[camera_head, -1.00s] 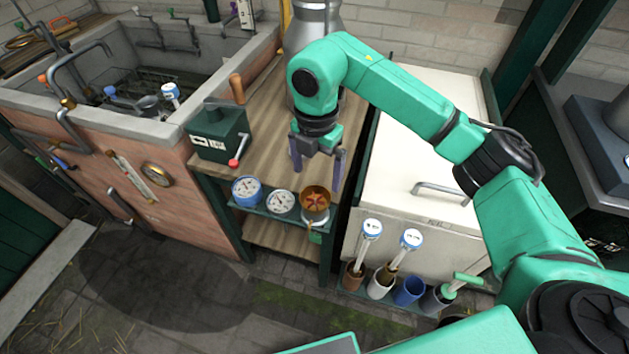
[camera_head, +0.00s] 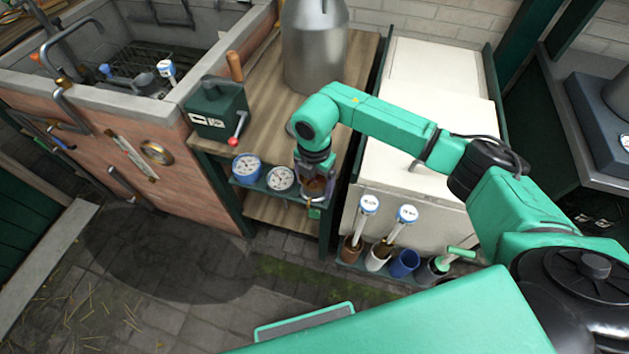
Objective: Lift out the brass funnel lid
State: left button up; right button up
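The brass funnel lid (camera_head: 314,188) sits at the right end of the green ledge on the front of the wooden bench, beside two round dials. Only a brown-gold part of it shows, because my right gripper (camera_head: 315,188) hangs over it, pointing down. The fingers are low, around or just above the lid. I cannot tell whether they touch it or have shut on it. My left gripper is not in view.
A blue-rimmed dial (camera_head: 247,167) and a white dial (camera_head: 280,179) stand close on the left. A green crank box (camera_head: 217,110) and a metal churn (camera_head: 314,45) are on the bench (camera_head: 275,120). Brushes in tubes (camera_head: 404,263) stand at the right, below a white chest (camera_head: 405,180).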

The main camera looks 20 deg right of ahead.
aim_at(315, 181)
jog(key=shift+r, duration=0.1)
jog(key=c, duration=0.6)
notch_tip(315, 181, up, 6)
jog(key=shift+f+p, duration=0.15)
jog(key=shift+p, duration=0.45)
notch_tip(315, 181, up, 12)
jog(key=p, duration=0.9)
